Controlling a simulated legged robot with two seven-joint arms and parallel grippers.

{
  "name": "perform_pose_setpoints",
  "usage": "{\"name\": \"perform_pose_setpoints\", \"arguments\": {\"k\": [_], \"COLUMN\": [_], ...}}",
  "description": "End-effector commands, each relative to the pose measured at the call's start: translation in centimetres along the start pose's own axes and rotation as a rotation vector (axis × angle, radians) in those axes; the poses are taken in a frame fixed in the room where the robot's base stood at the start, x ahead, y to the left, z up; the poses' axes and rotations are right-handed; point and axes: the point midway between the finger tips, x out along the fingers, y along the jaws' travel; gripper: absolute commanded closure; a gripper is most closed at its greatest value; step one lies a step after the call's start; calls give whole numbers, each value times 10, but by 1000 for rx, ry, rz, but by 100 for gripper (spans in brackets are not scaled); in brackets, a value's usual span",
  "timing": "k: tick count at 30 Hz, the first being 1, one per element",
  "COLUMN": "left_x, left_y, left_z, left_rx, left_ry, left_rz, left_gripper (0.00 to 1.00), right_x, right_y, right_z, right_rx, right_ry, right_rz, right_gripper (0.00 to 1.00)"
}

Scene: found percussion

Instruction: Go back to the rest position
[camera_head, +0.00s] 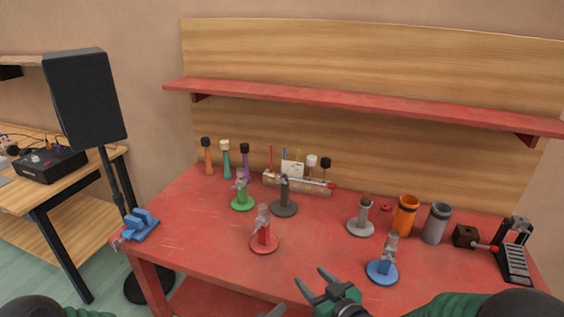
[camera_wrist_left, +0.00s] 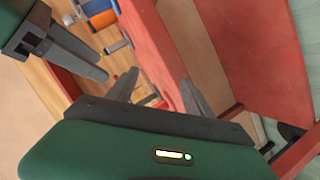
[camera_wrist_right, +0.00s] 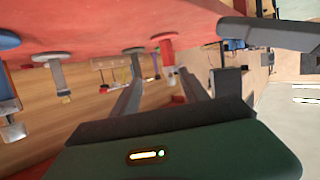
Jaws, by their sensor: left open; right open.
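My right gripper (camera_head: 311,277) is low in the head view, in front of the red table's (camera_head: 210,240) front edge. Its jaws are apart and empty, also in the right wrist view (camera_wrist_right: 157,82). Only a grey tip of my left gripper (camera_head: 272,312) shows at the bottom edge of the head view, left of the right one. In the left wrist view my left gripper (camera_wrist_left: 156,86) has its fingers apart with nothing between them. The other gripper shows close by at upper left there. Both grippers are clear of the objects on the table.
Small stands in red (camera_head: 263,240), blue (camera_head: 382,268), green (camera_head: 243,199) and grey stand on the table. Orange (camera_head: 405,216) and grey (camera_head: 436,223) cups and a black pedal (camera_head: 514,258) are at right. A blue clamp (camera_head: 140,225) sits at the left corner, near a speaker (camera_head: 86,98).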

Motion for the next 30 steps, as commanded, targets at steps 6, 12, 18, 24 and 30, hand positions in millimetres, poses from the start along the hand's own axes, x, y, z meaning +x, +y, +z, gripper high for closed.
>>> {"name": "perform_pose_setpoints", "arguments": {"k": [6, 12, 18, 24, 30], "left_x": [-35, -121, -222, -245, -244], "left_y": [-34, -68, -49, -40, -40], "left_z": [30, 7, -20, -16, -16], "left_rx": [241, 434, 416, 377, 377], "left_ry": [-253, -491, -647, -693, -691], "left_rz": [-224, -539, -749, -772, -774], "left_gripper": [40, 40, 40, 40, 40], "right_x": [-38, -116, -218, -244, -243], "right_y": [22, 34, 10, -2, -1], "right_z": [28, 58, 80, 88, 89], "right_rx": [9, 107, 317, 389, 388], "right_ry": [-265, -621, -958, -1048, -1046], "right_rz": [91, 224, 309, 312, 312], "right_gripper": [47, 47, 47, 47, 47]}}
